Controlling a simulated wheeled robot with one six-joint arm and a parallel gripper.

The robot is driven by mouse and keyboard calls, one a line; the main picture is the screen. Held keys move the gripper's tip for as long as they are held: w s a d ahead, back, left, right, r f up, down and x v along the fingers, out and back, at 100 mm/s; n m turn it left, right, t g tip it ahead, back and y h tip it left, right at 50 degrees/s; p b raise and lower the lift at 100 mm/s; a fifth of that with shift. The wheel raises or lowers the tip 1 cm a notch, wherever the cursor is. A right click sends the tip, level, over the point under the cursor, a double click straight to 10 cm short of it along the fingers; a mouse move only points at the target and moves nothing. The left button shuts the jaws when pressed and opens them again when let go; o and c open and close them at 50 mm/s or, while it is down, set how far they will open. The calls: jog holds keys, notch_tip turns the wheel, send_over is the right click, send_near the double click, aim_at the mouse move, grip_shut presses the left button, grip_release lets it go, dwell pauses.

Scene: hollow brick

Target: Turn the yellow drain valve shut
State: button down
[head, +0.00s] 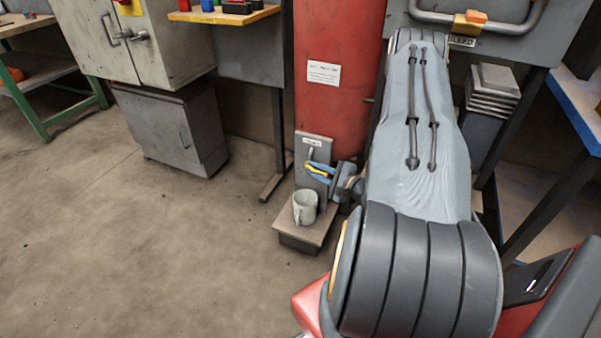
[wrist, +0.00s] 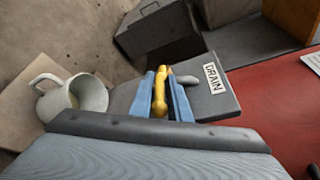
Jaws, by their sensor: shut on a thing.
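The yellow drain valve handle (wrist: 160,92) sits on a grey plate (wrist: 225,92) labelled DRAIN in the wrist view. My gripper (wrist: 167,85) is shut on the handle, with one blue finger on each side of it. In the head view, my gripper (head: 319,170) is at the grey plate (head: 313,150) low on the red tank, and a bit of yellow handle (head: 317,168) shows between the fingers. A grey pipe stub shows beside the handle near the label. The valve body behind the fingers is mostly hidden.
A light mug (head: 305,208) stands on a small wooden-topped stand (head: 284,225) just below my gripper; it also shows close left in the wrist view (wrist: 88,95). The red tank (head: 340,100) rises behind. A grey cabinet (head: 165,130) stands left; the floor between is clear.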

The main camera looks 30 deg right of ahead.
aim_at(328, 176)
jog(key=shift+s+d+f, duration=0.15)
dwell(0.3)
jog(key=c, duration=1.8)
grip_release()
jog(key=shift+d, duration=0.1)
jog(key=shift+c, duration=0.2)
jog(key=shift+a, duration=0.2)
jog(key=p+v, duration=0.1)
jog(key=v, duration=0.7)
